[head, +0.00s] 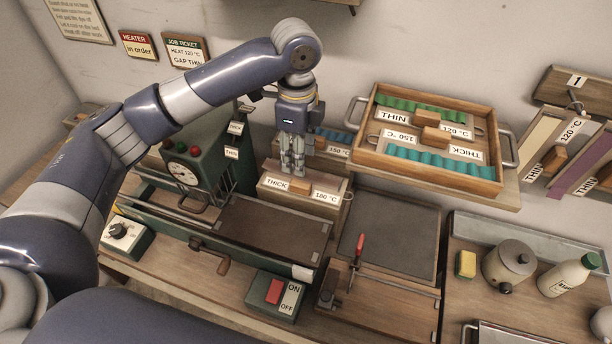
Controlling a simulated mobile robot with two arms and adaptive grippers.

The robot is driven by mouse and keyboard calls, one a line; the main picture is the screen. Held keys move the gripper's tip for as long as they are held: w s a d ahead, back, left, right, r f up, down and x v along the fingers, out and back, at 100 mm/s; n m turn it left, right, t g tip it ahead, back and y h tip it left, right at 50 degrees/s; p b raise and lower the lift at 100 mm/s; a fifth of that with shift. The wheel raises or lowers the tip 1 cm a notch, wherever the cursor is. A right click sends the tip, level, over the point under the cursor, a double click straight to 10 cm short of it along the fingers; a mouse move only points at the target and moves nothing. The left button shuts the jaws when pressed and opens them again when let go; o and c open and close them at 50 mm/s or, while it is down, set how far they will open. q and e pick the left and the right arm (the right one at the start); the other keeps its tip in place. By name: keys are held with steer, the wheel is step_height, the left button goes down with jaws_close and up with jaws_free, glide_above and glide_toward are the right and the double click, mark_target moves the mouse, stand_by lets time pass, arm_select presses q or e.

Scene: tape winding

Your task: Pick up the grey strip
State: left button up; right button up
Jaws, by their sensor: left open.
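My left gripper (292,168) points down from the raised left arm, its fingers over a wooden box labelled THICK, 180 °C (315,201). A small wooden block (300,187) sits on that box just below the fingertips. The gripper is open, with no strip visible in it. I cannot clearly make out a separate grey strip; the fingers hide part of the box top. Wavy green (420,107) and teal (430,163) strips lie in the wooden tray (362,145) to the right. My right gripper is not in view.
A green machine with a dial (184,174) and a long bed (270,232) stands left of and below the gripper. A dark flat plate (395,235) lies to the right. A pot (508,265), bottle (568,277) and yellow sponge (466,264) stand at lower right.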

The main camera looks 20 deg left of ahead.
mark_target(300, 184)
arm_select(q)
step_height(300, 184, down, 2)
steer(key=shift+s+f, duration=0.15)
steer(key=shift+f, duration=0.35)
steer(key=shift+f+p, duration=0.35)
steer(key=shift+p, duration=0.1)
steer(key=f, duration=0.1)
steer(key=f+p, duration=0.1)
steer(key=f, duration=0.1)
steer(key=shift+s+d+f+p, duration=0.15)
steer(key=shift+d+f+p, duration=0.1)
steer(key=shift+p, duration=0.05)
steer(key=shift+f, duration=0.6)
steer(key=c, duration=0.4)
jaws_close()
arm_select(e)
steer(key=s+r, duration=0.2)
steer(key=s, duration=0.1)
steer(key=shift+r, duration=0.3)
